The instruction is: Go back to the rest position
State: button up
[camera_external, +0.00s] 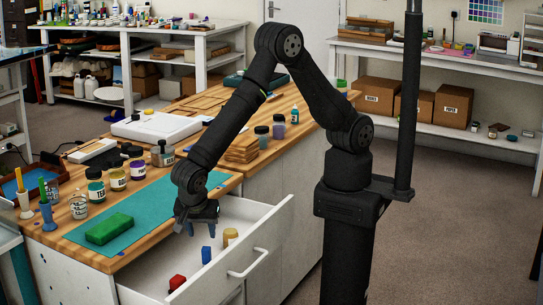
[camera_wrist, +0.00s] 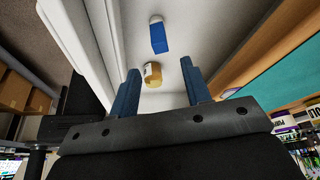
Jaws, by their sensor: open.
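My gripper (camera_external: 197,224) is above the open white drawer (camera_external: 272,224), pointing down, next to the front edge of the worktop. In the wrist view its two blue fingers (camera_wrist: 163,92) are apart with nothing held between them. Below it in the drawer lie a blue item (camera_external: 206,255), a yellow-brown jar (camera_external: 230,237) and a red block (camera_external: 177,282). The blue item (camera_wrist: 158,36) and the jar (camera_wrist: 153,74) also show in the wrist view, beyond the fingertips. My arm reaches down and left from its column.
A teal mat (camera_external: 150,212) with a green block (camera_external: 109,229) lies on the wooden worktop left of my gripper. Several jars stand behind the mat. A white flat device (camera_external: 156,127) and a wood stack (camera_external: 242,148) are farther back. Open floor lies right of my column.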

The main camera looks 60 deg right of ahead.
aim_at(206, 249)
jog(key=x, duration=1.2)
jog(key=shift+r, duration=1.75)
jog(key=shift+f, duration=0.1)
